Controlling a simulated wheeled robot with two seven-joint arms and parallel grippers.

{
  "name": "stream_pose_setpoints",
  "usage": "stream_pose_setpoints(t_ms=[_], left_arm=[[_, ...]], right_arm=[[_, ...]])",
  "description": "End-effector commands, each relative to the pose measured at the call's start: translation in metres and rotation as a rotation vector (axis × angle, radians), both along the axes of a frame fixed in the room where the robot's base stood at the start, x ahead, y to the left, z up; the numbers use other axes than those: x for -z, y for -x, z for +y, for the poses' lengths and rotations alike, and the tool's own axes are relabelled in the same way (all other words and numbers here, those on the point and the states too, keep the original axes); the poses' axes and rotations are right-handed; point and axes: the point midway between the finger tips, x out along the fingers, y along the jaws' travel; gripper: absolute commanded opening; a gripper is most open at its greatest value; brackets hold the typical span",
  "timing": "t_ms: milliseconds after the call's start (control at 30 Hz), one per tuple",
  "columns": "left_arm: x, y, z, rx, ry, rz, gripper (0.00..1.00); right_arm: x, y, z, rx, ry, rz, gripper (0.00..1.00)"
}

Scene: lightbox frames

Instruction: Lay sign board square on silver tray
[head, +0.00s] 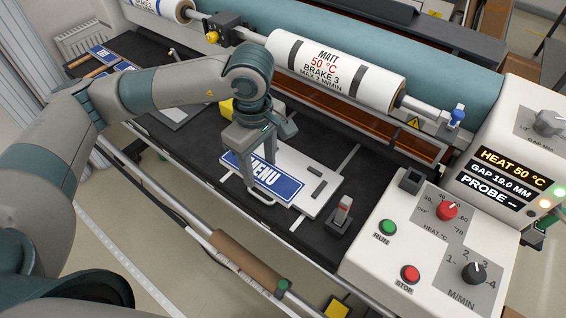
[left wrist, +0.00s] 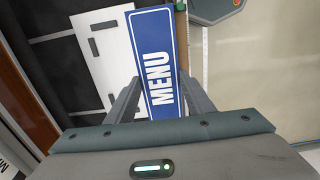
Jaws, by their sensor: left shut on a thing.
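The sign board (head: 285,187) is a blue rectangle with a white border and the word MENU. My left gripper (head: 262,176) is shut on it, one finger on each long side; it also shows in the left wrist view (left wrist: 160,98). The silver tray (head: 318,168) is a pale flat plate with dark slots and a loop handle at the front. The board overlaps the tray's front part in the head view, and I cannot tell whether they touch. In the left wrist view the board (left wrist: 155,40) looks slightly turned relative to the tray (left wrist: 107,48). My right gripper is not in view.
The tray lies on a dark machine bed (head: 205,150). Behind is a white MATT roll (head: 335,72). A grey upright block (head: 341,212) stands right of the tray, near the control panel (head: 430,235). Another blue board (head: 103,53) lies far left.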

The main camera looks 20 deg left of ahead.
Motion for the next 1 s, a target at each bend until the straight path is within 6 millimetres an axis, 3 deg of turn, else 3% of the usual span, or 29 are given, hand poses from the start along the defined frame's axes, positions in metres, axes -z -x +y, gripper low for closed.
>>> stream_pose_setpoints(t_ms=[533,700,1000], left_arm=[[0.057,-0.091,-0.017,-0.002,0.000,0.000,0.23],[0.064,-0.104,-0.018,0.000,-0.001,0.000,0.23],[0.064,-0.105,-0.019,0.000,-0.001,-0.001,0.23]], right_arm=[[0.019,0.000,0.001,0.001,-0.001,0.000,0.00],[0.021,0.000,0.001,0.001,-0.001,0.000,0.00],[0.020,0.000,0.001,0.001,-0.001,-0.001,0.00]])
